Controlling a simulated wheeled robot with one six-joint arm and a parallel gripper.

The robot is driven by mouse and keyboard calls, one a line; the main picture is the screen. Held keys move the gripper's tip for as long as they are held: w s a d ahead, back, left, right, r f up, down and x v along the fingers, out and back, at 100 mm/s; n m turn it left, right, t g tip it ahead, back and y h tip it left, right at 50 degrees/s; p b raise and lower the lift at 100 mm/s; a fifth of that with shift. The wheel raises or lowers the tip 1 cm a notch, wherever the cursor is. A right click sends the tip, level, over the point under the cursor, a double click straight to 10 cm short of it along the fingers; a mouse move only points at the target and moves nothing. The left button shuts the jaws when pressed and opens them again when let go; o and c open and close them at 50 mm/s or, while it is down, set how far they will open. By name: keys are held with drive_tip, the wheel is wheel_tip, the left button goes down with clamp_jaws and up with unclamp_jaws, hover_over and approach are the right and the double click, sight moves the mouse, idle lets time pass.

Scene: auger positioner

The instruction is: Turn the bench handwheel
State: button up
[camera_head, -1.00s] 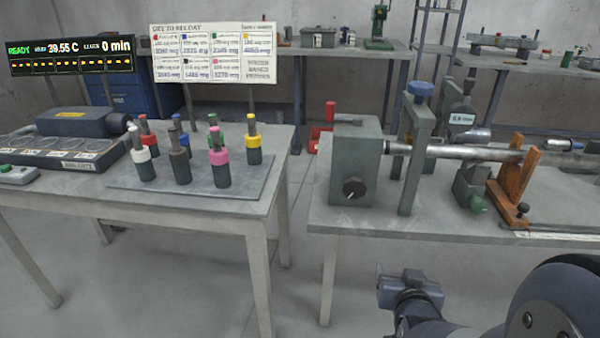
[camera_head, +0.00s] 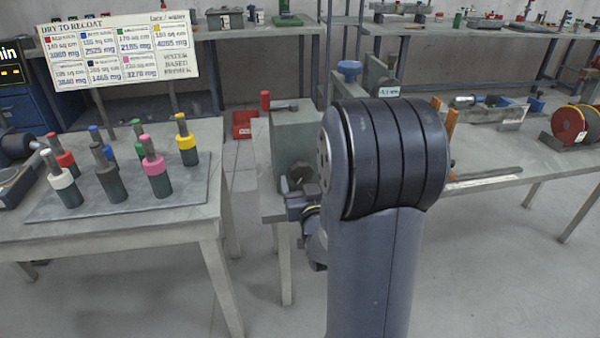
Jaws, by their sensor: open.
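A grey box-shaped housing (camera_head: 296,140) stands at the left end of the right bench (camera_head: 272,208). A red grip (camera_head: 265,101) with a grey arm shows at its top left. A dark round knob on the housing's front is partly covered. I cannot tell for certain which part is the bench handwheel. My gripper (camera_head: 296,208) is low at the bench's front left edge, just below the knob in the picture. It is open, small in view and partly hidden by my arm. I cannot tell whether it touches anything.
The left table (camera_head: 180,225) holds several colour-banded bottles on a grey mat (camera_head: 195,197). A gap of open floor separates the tables. A red bin (camera_head: 243,124) is behind.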

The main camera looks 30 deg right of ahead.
sight(302, 177)
drive_tip(key=shift+x, duration=1.75)
drive_tip(key=shift+c, duration=0.5)
drive_tip(key=c, duration=0.9)
